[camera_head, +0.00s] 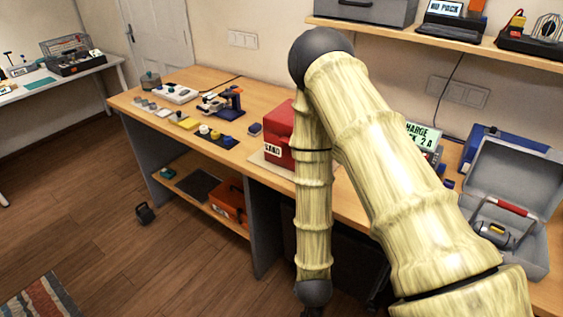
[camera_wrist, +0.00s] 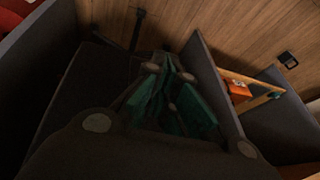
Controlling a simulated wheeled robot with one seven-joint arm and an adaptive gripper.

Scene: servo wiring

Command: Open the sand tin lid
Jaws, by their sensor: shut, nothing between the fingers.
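The red sand tin (camera_head: 277,133) with a white "SAND" label stands on a pale mat on the workbench, in the middle of the head view. My arm hides its right part, and I cannot tell how its lid stands. My gripper (camera_wrist: 168,72) shows in the wrist view as dark linkages with green pads, shut with nothing between the fingers. It hangs low in front of the bench, below the tabletop and well apart from the tin. In the head view its end is mostly cut off at the bottom edge.
The wooden workbench (camera_head: 240,153) carries small parts and a blue stand (camera_head: 227,103) left of the tin. An open grey case (camera_head: 513,195) stands at right. Grey bench panels and a lower shelf with an orange toolbox (camera_head: 229,203) are near my gripper. The floor at left is mostly clear.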

